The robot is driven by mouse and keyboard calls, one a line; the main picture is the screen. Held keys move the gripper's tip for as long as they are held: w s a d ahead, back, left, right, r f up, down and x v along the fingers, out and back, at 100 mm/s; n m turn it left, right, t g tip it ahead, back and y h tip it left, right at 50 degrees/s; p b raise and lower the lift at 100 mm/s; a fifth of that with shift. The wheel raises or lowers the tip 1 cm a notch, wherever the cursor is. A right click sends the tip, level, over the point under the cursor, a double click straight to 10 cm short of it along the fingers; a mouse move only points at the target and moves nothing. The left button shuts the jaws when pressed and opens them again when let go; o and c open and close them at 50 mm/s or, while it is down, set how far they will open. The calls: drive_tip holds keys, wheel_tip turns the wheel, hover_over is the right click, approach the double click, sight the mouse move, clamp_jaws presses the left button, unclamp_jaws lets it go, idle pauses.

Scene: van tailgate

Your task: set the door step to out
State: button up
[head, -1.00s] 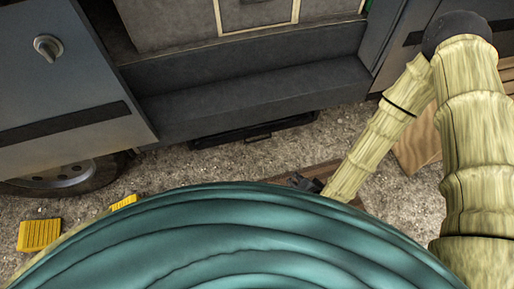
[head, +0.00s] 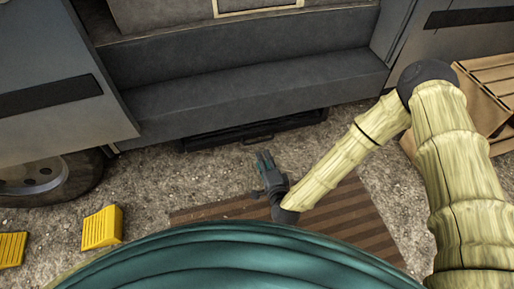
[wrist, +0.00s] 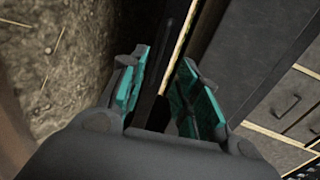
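The door step (head: 255,130) is a black, flat, tray-like piece low under the van's grey door sill, above the gravel. Only its front part shows in the head view; how far it stands out is hard to tell. My gripper (head: 265,158) is just in front of it, pointing toward the van, with a small gap seen between them in the picture. In the wrist view my gripper (wrist: 160,88) has its two teal-padded fingers apart. Dark edges of the van's lower side show beyond and between them; nothing is clearly held.
The grey stepped sill (head: 240,90) runs above the door step. A brown slatted mat (head: 345,220) lies on the gravel below my arm. Yellow chocks (head: 103,226) and a wheel (head: 45,178) are at left. A wooden pallet or crate (head: 488,80) stands at right.

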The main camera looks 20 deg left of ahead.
sight(256, 142)
drive_tip(key=shift+b+x, duration=2.3)
drive_tip(key=shift+x, duration=3.3)
drive_tip(key=shift+s+r, duration=0.1)
drive_tip(key=shift+c, duration=0.5)
clamp_jaws()
